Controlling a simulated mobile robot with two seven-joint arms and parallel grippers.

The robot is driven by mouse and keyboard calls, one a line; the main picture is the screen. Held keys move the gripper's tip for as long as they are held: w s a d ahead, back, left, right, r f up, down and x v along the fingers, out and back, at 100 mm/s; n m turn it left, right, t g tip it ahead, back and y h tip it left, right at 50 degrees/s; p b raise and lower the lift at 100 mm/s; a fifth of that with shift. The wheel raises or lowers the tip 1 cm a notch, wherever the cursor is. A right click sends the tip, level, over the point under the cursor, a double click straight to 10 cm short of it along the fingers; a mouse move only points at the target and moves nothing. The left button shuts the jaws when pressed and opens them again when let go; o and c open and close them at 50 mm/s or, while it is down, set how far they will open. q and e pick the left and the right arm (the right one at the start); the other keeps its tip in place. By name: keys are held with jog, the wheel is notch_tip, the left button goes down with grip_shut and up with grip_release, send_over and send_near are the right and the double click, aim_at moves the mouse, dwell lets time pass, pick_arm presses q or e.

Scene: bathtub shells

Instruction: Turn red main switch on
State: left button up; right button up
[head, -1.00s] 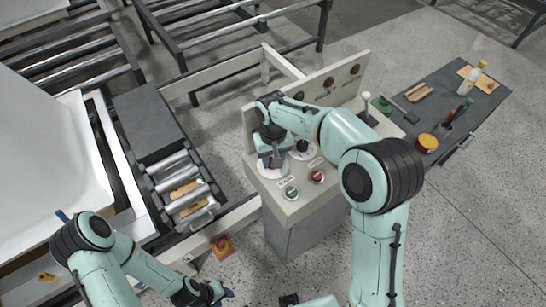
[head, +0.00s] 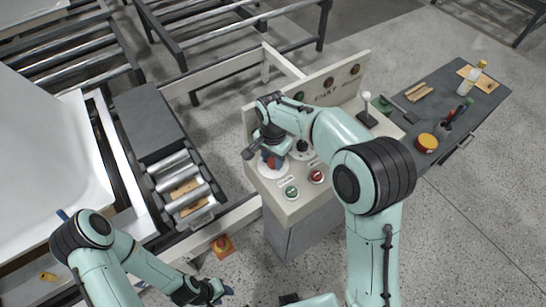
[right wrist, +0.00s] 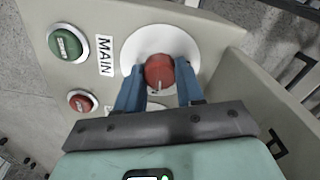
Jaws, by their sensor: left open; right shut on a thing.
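The red main switch (right wrist: 160,72) is a round red knob on a white disc (right wrist: 133,49), beside a label reading MAIN, in the right wrist view. My right gripper (right wrist: 158,82) has its blue fingers on either side of the knob and is shut on it. In the head view the right gripper (head: 270,158) is over the white disc (head: 273,172) at the left end of the control panel, and the wrist hides most of the knob. My left gripper (head: 222,290) is open and empty, low in the head view, away from the panel.
The panel (head: 290,210) also carries a green button (head: 291,192), a red button (head: 316,176) and a joystick (head: 365,97). A dark side table (head: 446,85) with tools stands at the right. A roller conveyor (head: 178,175) is at the left, with an emergency button (head: 222,246) below.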

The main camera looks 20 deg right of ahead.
aim_at(273, 160)
jog(key=shift+m, duration=0.8)
jog(key=o, duration=1)
jog(key=shift+o, duration=0.2)
pick_arm(q)
jog(key=shift+w+r+p, duration=0.85)
jog(key=shift+w+r, duration=0.25)
jog(key=shift+r, duration=0.05)
pick_arm(e)
notch_tip(273, 160, up, 13)
jog(key=shift+r, duration=0.2)
